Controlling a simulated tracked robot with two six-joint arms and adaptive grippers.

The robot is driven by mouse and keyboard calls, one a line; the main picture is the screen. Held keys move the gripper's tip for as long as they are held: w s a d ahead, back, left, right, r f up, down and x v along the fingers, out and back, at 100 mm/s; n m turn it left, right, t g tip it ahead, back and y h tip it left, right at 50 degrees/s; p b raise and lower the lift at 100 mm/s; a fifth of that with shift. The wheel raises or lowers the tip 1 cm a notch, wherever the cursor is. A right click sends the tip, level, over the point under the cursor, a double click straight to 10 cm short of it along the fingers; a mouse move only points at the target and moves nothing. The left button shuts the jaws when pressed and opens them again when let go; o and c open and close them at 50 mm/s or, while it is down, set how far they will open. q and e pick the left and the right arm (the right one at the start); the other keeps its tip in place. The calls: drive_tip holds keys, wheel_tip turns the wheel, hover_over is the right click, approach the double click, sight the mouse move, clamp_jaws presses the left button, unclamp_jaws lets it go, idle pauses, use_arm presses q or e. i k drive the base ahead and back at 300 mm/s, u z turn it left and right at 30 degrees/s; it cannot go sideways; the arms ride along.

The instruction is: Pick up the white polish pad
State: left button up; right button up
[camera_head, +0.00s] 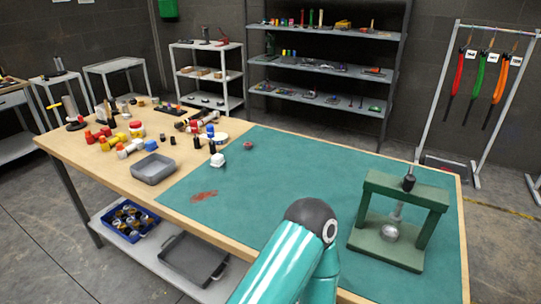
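A small white block-like item (217,160), which may be the white polish pad, lies near the left edge of the green mat (300,175) on the workbench. A round white item (221,138) sits just behind it, near the mat's back left edge; I cannot tell which of the two is the pad. One of my arms, teal with a dark joint, rises from the bottom middle. No gripper shows in this view, so neither fingers nor anything held can be seen.
A green press frame (379,181) stands on the mat at the right. A grey tray (153,168) and several red, yellow and white fittings (100,134) are on the wood at the left. A reddish stain (204,195) marks the mat. The mat's middle is mostly clear.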

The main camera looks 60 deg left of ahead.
sight(218, 160)
drive_tip(key=u, duration=0.5)
drive_tip(key=i, duration=0.1)
drive_tip(key=z, duration=1.15)
drive_tip(key=k, duration=2.75)
drive_tip(key=u, duration=0.95)
drive_tip(key=i, duration=1.35)
drive_tip(key=u, duration=0.05)
